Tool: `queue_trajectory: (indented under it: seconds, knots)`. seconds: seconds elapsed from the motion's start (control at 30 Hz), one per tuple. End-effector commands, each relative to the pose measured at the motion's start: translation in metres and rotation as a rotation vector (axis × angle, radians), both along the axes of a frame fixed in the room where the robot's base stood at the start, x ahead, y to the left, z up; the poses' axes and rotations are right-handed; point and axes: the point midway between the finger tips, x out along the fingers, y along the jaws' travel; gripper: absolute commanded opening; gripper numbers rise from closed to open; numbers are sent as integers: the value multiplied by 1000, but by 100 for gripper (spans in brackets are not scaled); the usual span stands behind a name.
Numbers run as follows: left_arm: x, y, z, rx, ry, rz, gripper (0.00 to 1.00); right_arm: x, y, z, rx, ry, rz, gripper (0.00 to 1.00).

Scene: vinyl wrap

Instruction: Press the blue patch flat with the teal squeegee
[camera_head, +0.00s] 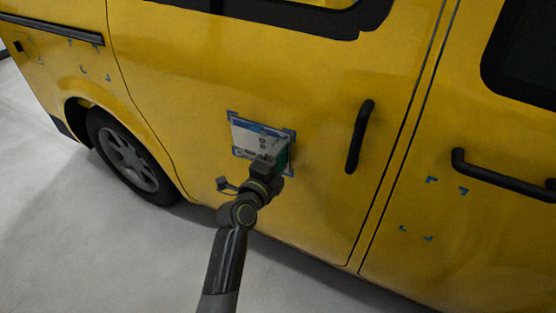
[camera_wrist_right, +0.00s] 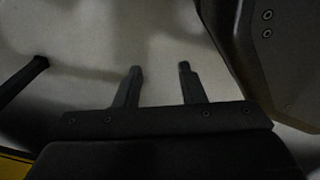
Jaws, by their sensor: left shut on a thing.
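The blue patch (camera_head: 240,138) is on the yellow van door in the head view, a white and blue sheet inside blue corner marks. My left gripper (camera_head: 272,164) is at the patch's lower right and hides part of it. It is shut on the teal squeegee (camera_head: 283,158), of which only a narrow dark teal part shows against the patch's right side. Whether the squeegee's edge touches the patch cannot be told. My right gripper (camera_wrist_right: 158,72) shows in the right wrist view with its two fingers apart and nothing between them.
The yellow van (camera_head: 310,200) fills most of the head view. Black handles (camera_head: 360,135) and (camera_head: 500,178) stick out right of the patch. Other blue corner marks (camera_head: 431,236) frame bare panel at right. A wheel (camera_head: 130,155) is at left. The grey floor (camera_head: 60,230) is clear.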

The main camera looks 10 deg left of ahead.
Motion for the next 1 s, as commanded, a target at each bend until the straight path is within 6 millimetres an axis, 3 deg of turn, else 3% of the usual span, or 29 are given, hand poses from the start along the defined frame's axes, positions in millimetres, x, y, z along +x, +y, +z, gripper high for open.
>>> queue_trajectory:
  seconds: [0.03, 0.57, 1.0]
  knots:
    - [1, -4, 3, -9, -8, -2, 45, -3, -7, -3, -9, 6, 2, 36]
    - [0, -2, 2, -8, -5, -2, 45, -4, -7, -6, -9, 6, 2, 36]
    - [6, 20, -10, -3, -2, 0, 45, -3, -7, -19, -9, 5, 2, 36]
